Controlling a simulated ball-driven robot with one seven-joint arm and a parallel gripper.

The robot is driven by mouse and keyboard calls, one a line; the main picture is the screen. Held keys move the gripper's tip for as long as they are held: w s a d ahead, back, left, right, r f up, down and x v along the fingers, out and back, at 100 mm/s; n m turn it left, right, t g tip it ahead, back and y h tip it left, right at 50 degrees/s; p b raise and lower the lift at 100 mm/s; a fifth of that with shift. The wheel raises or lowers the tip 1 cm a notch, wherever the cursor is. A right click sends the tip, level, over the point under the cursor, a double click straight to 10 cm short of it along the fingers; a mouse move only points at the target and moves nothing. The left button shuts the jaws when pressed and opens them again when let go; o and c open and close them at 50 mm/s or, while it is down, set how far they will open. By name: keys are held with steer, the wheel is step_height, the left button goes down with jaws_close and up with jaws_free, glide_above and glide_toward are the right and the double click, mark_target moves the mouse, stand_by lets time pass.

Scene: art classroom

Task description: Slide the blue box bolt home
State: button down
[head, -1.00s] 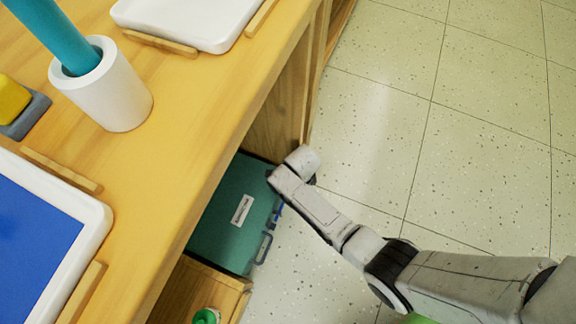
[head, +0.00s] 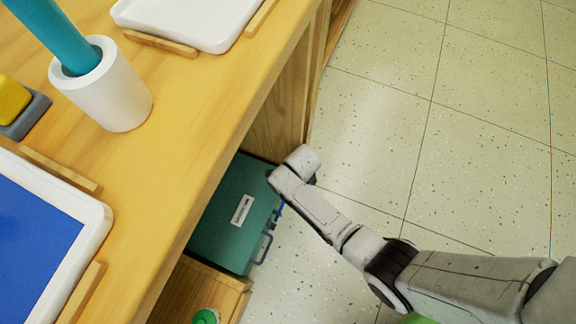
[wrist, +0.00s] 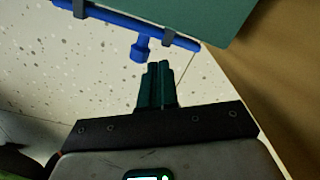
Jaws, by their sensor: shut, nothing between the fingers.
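The teal box (head: 232,222) with a white label sits in the opening under the wooden counter; part of it also shows in the wrist view (wrist: 205,14). Its blue bolt (head: 279,212) runs along the box's outer side. In the wrist view the bolt is a blue rod (wrist: 112,18) held by dark brackets, with a short blue handle (wrist: 140,48) sticking out toward me. My gripper (wrist: 160,65) is shut and empty, its fingertips just below and right of the handle. I cannot tell whether they touch it. In the head view my arm hides the fingers.
The wooden counter (head: 190,120) overhangs the box and carries a white cup (head: 105,95), white trays and a yellow block. A wooden panel stands beside the box, and a green knob (head: 206,316) is nearby. Speckled floor (head: 380,130) is open on the right.

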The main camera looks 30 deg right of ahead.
steer(key=shift+f, duration=0.15)
steer(key=shift+f+b, duration=1.6)
steer(key=shift+f, duration=0.3)
steer(key=shift+s+a+p, duration=0.6)
steer(key=shift+s+a, duration=0.25)
steer(key=shift+a, duration=0.3)
steer(key=shift+w+d, duration=0.15)
steer(key=shift+w+d, duration=0.2)
steer(key=shift+d, duration=0.1)
steer(key=shift+r, duration=0.1)
step_height(320, 180, up, 7)
steer(key=p, duration=0.7)
stand_by(0.4)
stand_by(0.4)
